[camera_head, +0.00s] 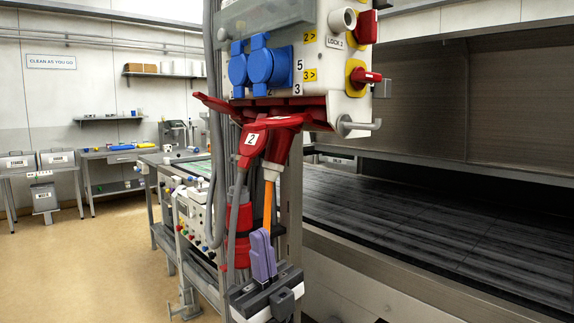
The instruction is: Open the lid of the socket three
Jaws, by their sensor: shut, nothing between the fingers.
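A light grey socket box (335,75) fills the upper middle of the view. It has two blue round-capped sockets (262,66) on its front and number labels, including a 3 (297,88) low on the front. Red socket parts line its underside, with a red flap (214,103) sticking out left. A red plug labelled 2 (250,140) hangs there with a grey cable. Which red part is the lid of socket three I cannot tell. My gripper (260,234) is below the box, pointing up, with its purple fingers shut and empty, apart from the red parts.
An orange cable (268,204) runs just behind my fingers. Grey cables and red connectors (240,217) hang on the left. A metal post stands behind. A dark slatted bed (440,225) lies right; open floor is left.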

